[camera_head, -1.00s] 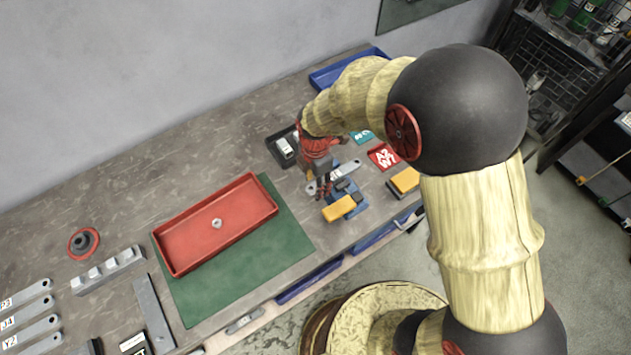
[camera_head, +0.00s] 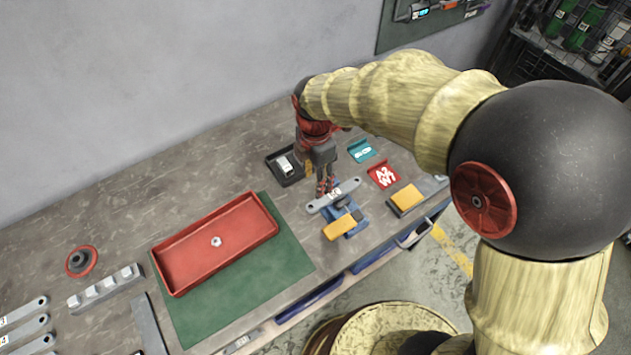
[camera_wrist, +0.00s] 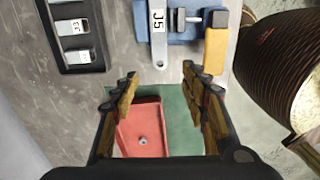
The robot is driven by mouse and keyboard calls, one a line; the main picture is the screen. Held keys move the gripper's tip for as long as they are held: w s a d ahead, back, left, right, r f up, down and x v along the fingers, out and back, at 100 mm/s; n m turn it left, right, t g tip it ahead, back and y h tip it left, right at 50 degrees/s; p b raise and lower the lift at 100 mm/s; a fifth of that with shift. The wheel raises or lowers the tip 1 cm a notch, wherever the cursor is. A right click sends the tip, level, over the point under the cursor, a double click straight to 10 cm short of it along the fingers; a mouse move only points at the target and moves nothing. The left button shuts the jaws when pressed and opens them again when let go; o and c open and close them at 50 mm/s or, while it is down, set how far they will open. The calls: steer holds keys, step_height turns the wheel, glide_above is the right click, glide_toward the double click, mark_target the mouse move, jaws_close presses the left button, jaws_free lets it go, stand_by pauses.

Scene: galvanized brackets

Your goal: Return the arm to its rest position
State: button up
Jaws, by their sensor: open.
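My gripper (camera_head: 326,187) is open and empty, with its fingers spread in the wrist view (camera_wrist: 160,78). In the head view it points down over the blue fixture (camera_head: 350,221) on the bench. A grey bracket (camera_head: 345,192) lies across that fixture; in the wrist view the bracket (camera_wrist: 158,47) carries the label J5 and lies beyond the fingertips, apart from them. My arm reaches from the right side of the head view over the back of the bench.
A red tray (camera_head: 190,258) with a small nut in it sits on a green mat (camera_head: 290,262). A black tray (camera_head: 291,179) with labelled parts stands beside my gripper. A yellow-topped block (camera_head: 407,197) lies to the right.

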stand_by(0.6)
steer(key=s+d+r+m+t, duration=0.2)
steer(key=s+d+r+m, duration=0.6)
steer(key=d+m, duration=0.2)
steer(key=s+d+r+m+t, duration=0.3)
steer(key=s+d+r+m, duration=0.5)
steer(key=m, duration=0.6)
steer(key=shift+d+r+m+t+b, duration=0.3)
steer(key=shift+d+r+m+b, duration=0.15)
steer(key=shift+d, duration=0.45)
steer(key=shift+o, duration=0.6)
steer(key=shift+s+r, duration=0.1)
